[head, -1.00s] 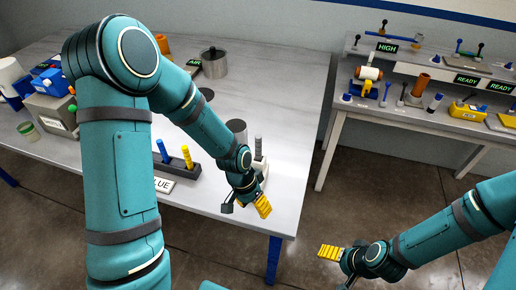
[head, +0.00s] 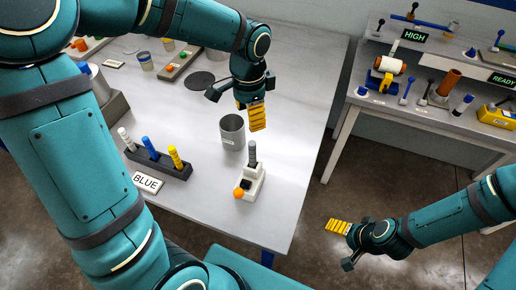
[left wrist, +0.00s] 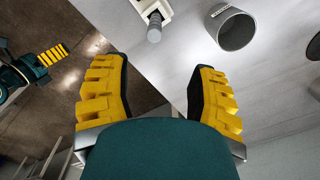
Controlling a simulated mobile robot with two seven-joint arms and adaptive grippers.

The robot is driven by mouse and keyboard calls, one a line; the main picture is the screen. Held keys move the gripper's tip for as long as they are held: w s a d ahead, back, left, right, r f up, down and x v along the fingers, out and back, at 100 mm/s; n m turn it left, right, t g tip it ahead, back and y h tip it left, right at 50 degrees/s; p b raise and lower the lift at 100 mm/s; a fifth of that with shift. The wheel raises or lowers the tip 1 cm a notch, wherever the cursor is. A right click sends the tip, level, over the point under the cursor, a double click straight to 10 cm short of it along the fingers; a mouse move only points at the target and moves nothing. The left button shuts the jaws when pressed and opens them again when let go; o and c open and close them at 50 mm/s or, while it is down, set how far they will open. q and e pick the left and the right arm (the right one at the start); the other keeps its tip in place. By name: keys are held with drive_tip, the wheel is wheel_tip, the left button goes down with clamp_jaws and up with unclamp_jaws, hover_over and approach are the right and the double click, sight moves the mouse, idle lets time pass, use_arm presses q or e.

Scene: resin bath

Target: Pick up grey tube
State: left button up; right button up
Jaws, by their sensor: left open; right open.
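The grey tube (head: 252,153) stands upright in a small white holder (head: 250,185) with an orange knob, near the table's right edge. It also shows in the left wrist view (left wrist: 154,28), at the top, beyond the fingertips. My left gripper (head: 257,117) is open and empty, above the table and behind the tube in the head view. In the left wrist view, its yellow fingers (left wrist: 158,68) are spread with nothing between them. My right gripper (head: 338,227) hangs over the floor, right of the table, away from the tube.
A grey metal cup (head: 232,133) stands just behind the tube. A dark rack (head: 158,163) with white, blue and yellow tubes stands to the left, behind a BLUE sign (head: 147,183). A second bench (head: 430,118) with tools is at the right. The table's right side is mostly clear.

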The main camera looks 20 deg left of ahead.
sight(252, 143)
use_arm(q)
drive_tip(key=f, duration=0.7)
drive_tip(key=shift+s+f+b, duration=0.3)
drive_tip(key=shift+f+b, duration=0.05)
drive_tip(key=shift+f, duration=0.05)
drive_tip(key=shift+s+d+f, duration=0.1)
drive_tip(key=shift+f, duration=0.35)
drive_tip(key=f, duration=0.4)
drive_tip(key=shift+d+f, duration=0.2)
drive_tip(key=shift+f, duration=0.05)
clamp_jaws()
